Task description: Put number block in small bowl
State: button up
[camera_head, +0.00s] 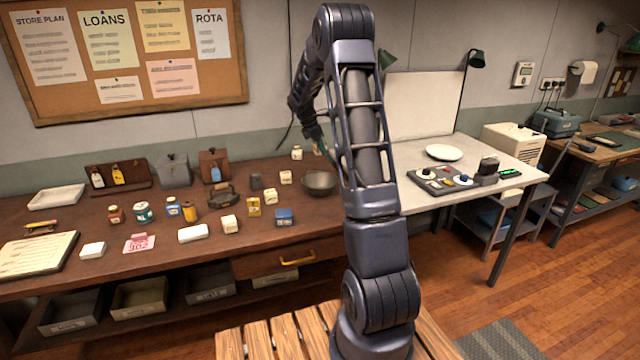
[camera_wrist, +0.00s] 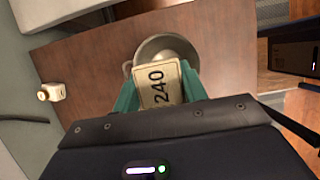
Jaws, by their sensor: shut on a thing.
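The number block (camera_wrist: 157,84) is a cream block marked 240, held between the green fingers of my gripper (camera_wrist: 158,90) in the wrist view. The small bowl (camera_head: 320,187) is a dark grey metal bowl at the right end of the brown workbench. In the wrist view the bowl (camera_wrist: 147,48) shows just beyond the block, which overlaps part of its opening. The block appears above the bowl; its exact height is hard to tell. In the head view my arm largely hides the gripper and block.
Several small cream blocks, jars and tins stand on the brown workbench (camera_head: 130,262) left of the bowl. One cream block (camera_head: 297,153) stands behind the bowl.

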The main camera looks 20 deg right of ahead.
notch_tip(320, 180, down, 18)
jog(key=shift+r, duration=0.1)
dwell(0.5)
jog(key=shift+f, duration=0.25)
jog(key=o, duration=0.7)
